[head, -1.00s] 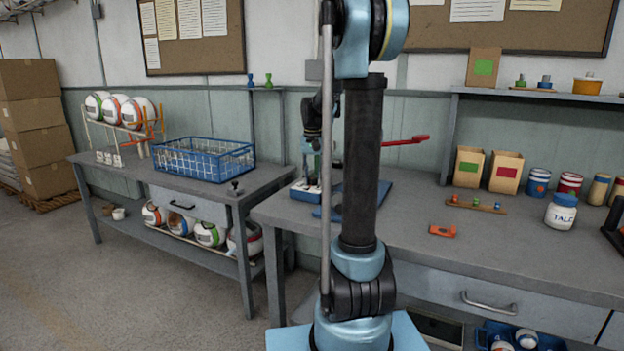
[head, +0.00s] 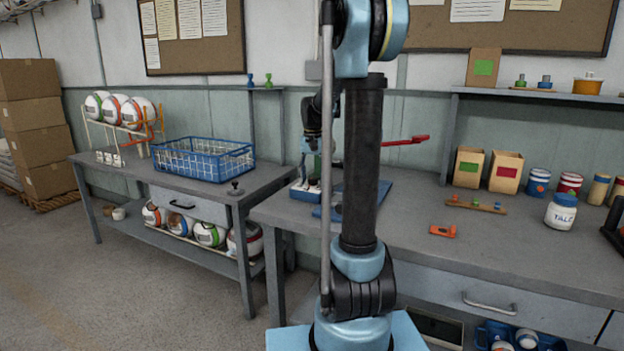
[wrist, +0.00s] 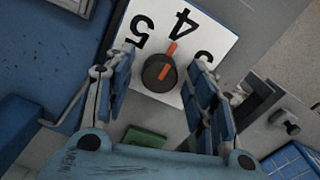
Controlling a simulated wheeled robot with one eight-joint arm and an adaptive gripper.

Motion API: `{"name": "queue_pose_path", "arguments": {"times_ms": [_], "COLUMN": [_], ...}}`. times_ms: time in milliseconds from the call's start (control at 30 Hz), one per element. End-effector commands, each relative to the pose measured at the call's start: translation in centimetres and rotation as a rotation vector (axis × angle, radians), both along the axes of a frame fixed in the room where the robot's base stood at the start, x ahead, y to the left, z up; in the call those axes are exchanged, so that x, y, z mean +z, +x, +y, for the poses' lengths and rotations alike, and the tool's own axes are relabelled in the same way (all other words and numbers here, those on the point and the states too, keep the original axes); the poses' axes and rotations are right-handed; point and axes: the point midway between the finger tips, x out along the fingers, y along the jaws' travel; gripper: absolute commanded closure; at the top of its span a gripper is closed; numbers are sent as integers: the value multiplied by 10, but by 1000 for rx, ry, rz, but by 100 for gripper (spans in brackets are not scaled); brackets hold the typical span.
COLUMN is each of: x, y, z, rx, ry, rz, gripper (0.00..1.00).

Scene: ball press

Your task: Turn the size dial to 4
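The size dial is a dark round knob (wrist: 159,75) on a white card (wrist: 208,38) with black numerals 5, 4 and a partly hidden 3. An orange pointer at the knob's edge points toward the 4, and another orange mark lies on the knob's top. My gripper (wrist: 165,60) is open, with one finger on each side of the knob and a visible gap to both fingers. In the head view my gripper (head: 311,160) is above the left end of the right bench, partly behind my arm; the dial cannot be made out there.
A blue panel (wrist: 45,60) lies left of the card. A red lever (head: 405,140) sticks out right of my arm. The right bench (head: 420,205) holds an orange tool (head: 442,231) and a talc jar (head: 561,211). A blue wire basket (head: 203,160) stands on the left bench.

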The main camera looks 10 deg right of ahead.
Motion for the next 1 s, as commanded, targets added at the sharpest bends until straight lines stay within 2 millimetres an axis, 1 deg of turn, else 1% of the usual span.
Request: {"name": "queue_pose_path", "arguments": {"times_ms": [233, 367, 467, 800, 1000], "x": [2, 13, 28, 89, 111], "y": [0, 0, 0, 1, 1], "z": [0, 0, 0, 0, 0], "rx": [0, 0, 0, 0, 0], "ry": [0, 0, 0, 0, 0], "rz": [0, 0, 0, 1, 1], "gripper": [49, 49, 49, 49, 49]}}
